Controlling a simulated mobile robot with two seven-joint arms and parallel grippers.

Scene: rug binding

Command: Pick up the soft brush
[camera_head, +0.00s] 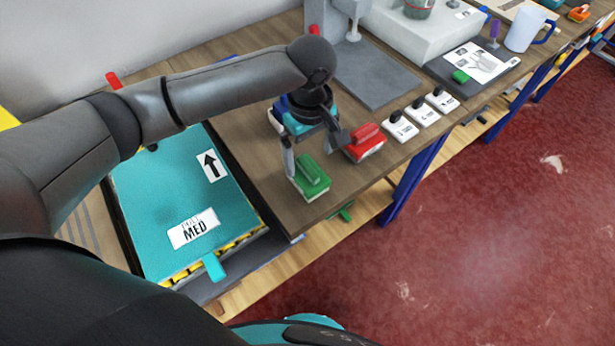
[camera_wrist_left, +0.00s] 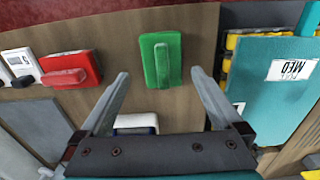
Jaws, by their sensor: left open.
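Three brush-like blocks with handles lie on the wooden bench; I cannot tell from looks which is the soft brush. The green one (camera_head: 311,180) is near the bench's front edge, and it also shows in the left wrist view (camera_wrist_left: 160,60). The red one (camera_head: 364,146) lies to its right. A blue and white one (camera_wrist_left: 136,122) is partly hidden under my left gripper. My left gripper (camera_head: 315,150) is open, pointing down above the bench, with nothing between its fingers. In the left wrist view the green block lies ahead, between and beyond the fingertips.
A teal box lid labelled MED (camera_head: 160,200) lies left of the blocks. Several white switch-like blocks (camera_head: 422,112) line the bench edge at right. A grey plate (camera_head: 380,85) and a white machine (camera_head: 425,35) stand behind. Red floor (camera_head: 480,230) lies beyond the front edge.

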